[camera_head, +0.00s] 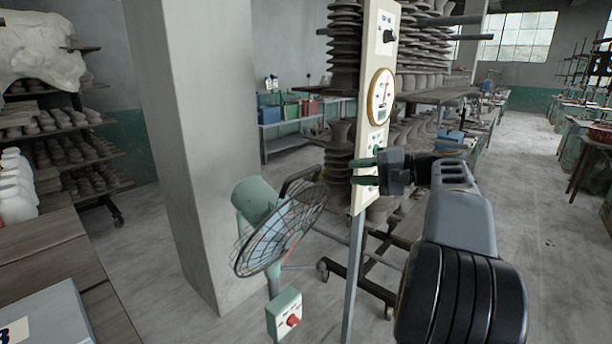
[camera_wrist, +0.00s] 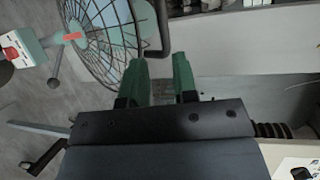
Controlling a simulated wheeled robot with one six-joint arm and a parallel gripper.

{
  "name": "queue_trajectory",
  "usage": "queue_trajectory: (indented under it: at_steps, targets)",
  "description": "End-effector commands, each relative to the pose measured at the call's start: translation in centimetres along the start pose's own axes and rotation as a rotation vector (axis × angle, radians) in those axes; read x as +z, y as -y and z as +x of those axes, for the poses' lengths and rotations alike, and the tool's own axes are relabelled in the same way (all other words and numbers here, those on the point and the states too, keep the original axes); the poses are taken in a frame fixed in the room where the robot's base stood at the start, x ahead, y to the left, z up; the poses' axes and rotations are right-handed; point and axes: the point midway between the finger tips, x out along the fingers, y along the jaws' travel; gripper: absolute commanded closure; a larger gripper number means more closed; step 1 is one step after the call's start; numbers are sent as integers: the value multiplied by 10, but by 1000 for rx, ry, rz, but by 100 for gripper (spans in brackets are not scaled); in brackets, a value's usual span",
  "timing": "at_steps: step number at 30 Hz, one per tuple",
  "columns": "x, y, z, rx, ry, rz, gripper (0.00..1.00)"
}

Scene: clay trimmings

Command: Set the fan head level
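The fan head (camera_head: 254,199) has a green motor housing and a round dark wire cage (camera_head: 268,246). It looks tilted, with the cage side lower than the housing. A dark curved bar (camera_head: 303,178) sticks out at the top of the cage. My gripper (camera_head: 361,171) is to the right of and above the cage, in front of the cream panel in the picture. In the wrist view its two green fingers (camera_wrist: 160,77) are apart with nothing between them. There the cage (camera_wrist: 103,38) and bar (camera_wrist: 162,25) lie beyond and left of the fingers.
A green box with a red knob (camera_head: 292,321) sits on the fan's stand. A cream panel (camera_head: 383,50) with a dial (camera_head: 381,96) stands on a post beside the fan. A concrete pillar (camera_head: 200,140) is behind left. A wooden table (camera_head: 45,250) fills the lower left.

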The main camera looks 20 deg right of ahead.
Motion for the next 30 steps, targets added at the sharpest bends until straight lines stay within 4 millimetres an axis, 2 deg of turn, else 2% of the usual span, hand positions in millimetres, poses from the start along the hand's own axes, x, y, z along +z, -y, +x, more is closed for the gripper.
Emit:
queue_trajectory:
  at_steps: [2, 12, 18, 24, 30]
  targets:
    - [-1, 2, 7, -11, 2, -3, 73]
    - [0, 3, 72, -9, 2, -2, 73]
    - [-1, 3, 103, -9, -1, -1, 73]
    - [-1, 3, 121, -9, -2, -3, 73]
    - [-2, 2, 127, -8, -4, -2, 73]
